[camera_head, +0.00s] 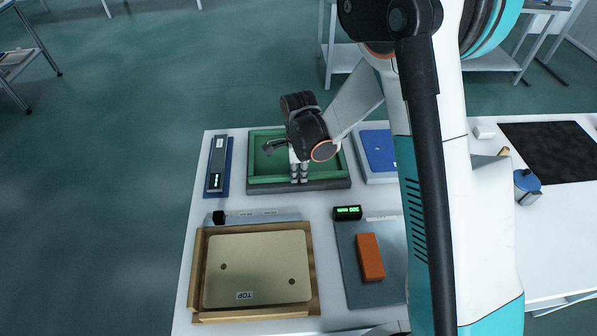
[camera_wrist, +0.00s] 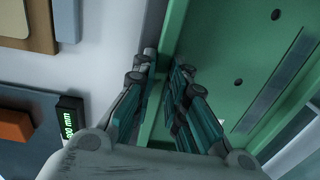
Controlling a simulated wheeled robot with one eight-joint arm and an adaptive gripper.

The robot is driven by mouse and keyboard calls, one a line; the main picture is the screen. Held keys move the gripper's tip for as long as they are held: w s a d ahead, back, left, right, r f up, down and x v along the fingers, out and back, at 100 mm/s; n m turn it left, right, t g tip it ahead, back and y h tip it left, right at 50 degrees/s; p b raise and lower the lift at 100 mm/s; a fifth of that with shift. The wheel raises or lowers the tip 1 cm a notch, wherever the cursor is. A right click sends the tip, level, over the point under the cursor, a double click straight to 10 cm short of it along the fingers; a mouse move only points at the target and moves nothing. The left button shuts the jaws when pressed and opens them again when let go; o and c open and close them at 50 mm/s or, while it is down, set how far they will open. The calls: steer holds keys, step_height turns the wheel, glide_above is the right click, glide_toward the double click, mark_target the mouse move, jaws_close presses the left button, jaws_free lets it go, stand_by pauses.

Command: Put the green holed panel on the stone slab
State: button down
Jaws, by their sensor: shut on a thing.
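The green holed panel (camera_wrist: 222,65) shows in the wrist view with small dark holes in its face. In the head view a green rimmed piece (camera_head: 256,160) lies at the back of the table; its holes cannot be made out there. My gripper (camera_head: 300,178) is at its front edge and also shows in the wrist view (camera_wrist: 163,100). Its fingers are shut on the panel's near edge. A thick dark grey slab (camera_head: 325,185) shows under the green piece. I cannot tell whether there is a gap between them, and my wrist hides part of the green face.
A tan panel (camera_head: 258,266) marked TOP lies in a wooden tray (camera_head: 313,262) at the front left. An orange brick (camera_head: 370,257) lies on a flat grey plate (camera_head: 352,287) beside a small display (camera_head: 347,213). A blue piece (camera_head: 380,150) is to the right.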

steer(key=c, duration=1.6)
jaws_free()
step_height(320, 180, up, 12)
steer(key=p, duration=0.3)
steer(key=s+d+r+n+t, duration=0.2)
steer(key=s+d+r+n, duration=0.2)
steer(key=r, duration=0.3)
steer(key=s+d+r+n+t, duration=0.1)
steer(key=s+d+r+n, duration=0.3)
steer(key=r, duration=0.3)
steer(key=s+d+r+n+t, duration=0.1)
steer(key=s+d+n+t, duration=0.1)
steer(key=s+n, duration=0.3)
steer(key=s+d+r+n+t, duration=0.1)
steer(key=s+d+r+n, duration=0.1)
steer(key=s+d+n, duration=0.3)
steer(key=s, duration=0.3)
steer(key=shift+r+t, duration=0.3)
steer(key=shift+t, duration=0.1)
steer(key=shift+s+d, duration=0.1)
